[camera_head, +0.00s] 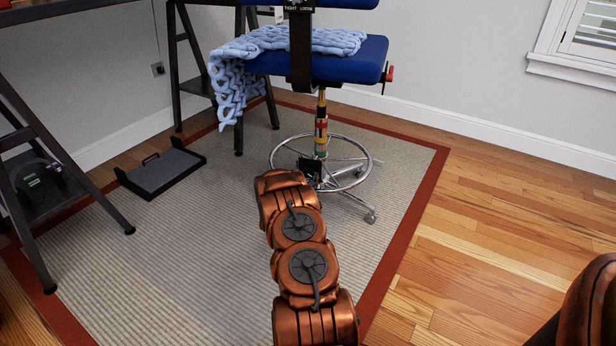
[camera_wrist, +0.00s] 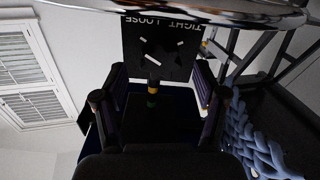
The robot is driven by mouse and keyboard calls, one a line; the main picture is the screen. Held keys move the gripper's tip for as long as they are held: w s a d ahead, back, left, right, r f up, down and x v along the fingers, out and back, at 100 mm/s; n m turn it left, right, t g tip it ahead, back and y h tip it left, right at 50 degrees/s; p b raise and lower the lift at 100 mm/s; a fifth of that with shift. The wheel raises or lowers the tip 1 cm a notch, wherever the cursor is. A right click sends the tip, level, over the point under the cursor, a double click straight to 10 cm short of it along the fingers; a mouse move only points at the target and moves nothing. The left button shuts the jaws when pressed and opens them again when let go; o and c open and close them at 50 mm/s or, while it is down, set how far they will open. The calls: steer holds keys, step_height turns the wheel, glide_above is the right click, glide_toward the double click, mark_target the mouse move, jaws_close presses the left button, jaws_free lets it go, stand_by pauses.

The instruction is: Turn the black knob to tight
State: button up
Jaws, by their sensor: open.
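A black plate (camera_wrist: 135,35) lettered TIGHT and LOOSE, seen upside down, shows near the top of the wrist view, with several white marks on it. The black knob is hard to make out against the equally dark plate. My gripper (camera_wrist: 160,88) is open, its two fingers apart on either side below the plate in the picture, with nothing visibly held. In the head view, a dark panel (camera_head: 311,169) shows at the chair's foot ring, just beyond my arm, which hides most of the gripper. Another TIGHT/LOOSE label (camera_head: 299,8) is on the chair back's upright.
The blue chair (camera_head: 350,65) carries a light-blue knitted blanket (camera_head: 235,75). Its chrome foot ring (camera_head: 365,172) crosses the top of the wrist view. A black tray (camera_head: 160,172) lies on the rug (camera_head: 150,250). Desk trestles stand at left; the wood floor at right is clear.

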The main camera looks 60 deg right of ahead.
steer(key=shift+b+x, duration=0.4)
steer(key=shift+x, duration=1)
steer(key=c, duration=1.1)
